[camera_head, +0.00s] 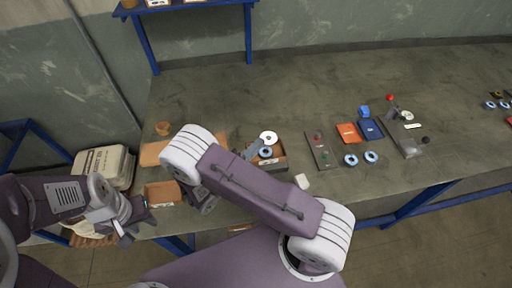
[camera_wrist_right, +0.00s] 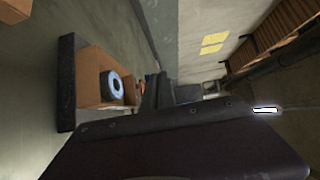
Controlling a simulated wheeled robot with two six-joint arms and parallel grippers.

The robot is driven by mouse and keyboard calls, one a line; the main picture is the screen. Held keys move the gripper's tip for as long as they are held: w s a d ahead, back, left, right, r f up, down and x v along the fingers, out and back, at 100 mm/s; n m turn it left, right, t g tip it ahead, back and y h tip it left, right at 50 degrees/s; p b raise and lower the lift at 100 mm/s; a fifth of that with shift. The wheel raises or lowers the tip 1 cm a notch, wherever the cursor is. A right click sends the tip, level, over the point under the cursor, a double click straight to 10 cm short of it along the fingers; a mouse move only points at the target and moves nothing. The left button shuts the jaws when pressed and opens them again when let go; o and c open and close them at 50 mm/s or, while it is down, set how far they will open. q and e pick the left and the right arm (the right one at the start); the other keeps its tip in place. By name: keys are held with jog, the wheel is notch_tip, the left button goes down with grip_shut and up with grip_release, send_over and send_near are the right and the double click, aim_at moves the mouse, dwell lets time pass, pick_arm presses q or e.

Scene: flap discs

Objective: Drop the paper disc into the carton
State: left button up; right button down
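A white disc with a dark centre hole (camera_head: 269,137), which looks like the paper disc, shows at the back edge of a small brown open carton (camera_head: 280,166). A blue-ringed disc (camera_head: 265,152) sits in this carton; it also shows in the right wrist view (camera_wrist_right: 113,85). My right gripper (camera_head: 256,147) is beside the carton, close to the white disc; whether it grips the disc is unclear. In the right wrist view its dark fingers (camera_wrist_right: 157,90) are near the carton's edge, and no white disc is clear there. My left gripper (camera_head: 124,232) hangs off the table's front left, its fingertips unclear.
Another open brown box (camera_head: 162,193) lies at the table's left front. The table's back middle is clear.

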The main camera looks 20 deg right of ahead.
jog(key=f+b, duration=0.3)
jog(key=shift+w+a+f+b, duration=0.2)
jog(key=shift+a+f+b, duration=0.1)
jog(key=shift+f+b, duration=0.1)
jog(key=shift+s+d+f+b, duration=0.1)
jog(key=shift+d+f+b, duration=0.05)
jog(key=shift+f+b, duration=0.35)
jog(key=shift+r, duration=0.1)
jog(key=shift+f, duration=0.35)
jog(key=c, duration=1.6)
grip_release()
jog(key=shift+s+f, duration=0.1)
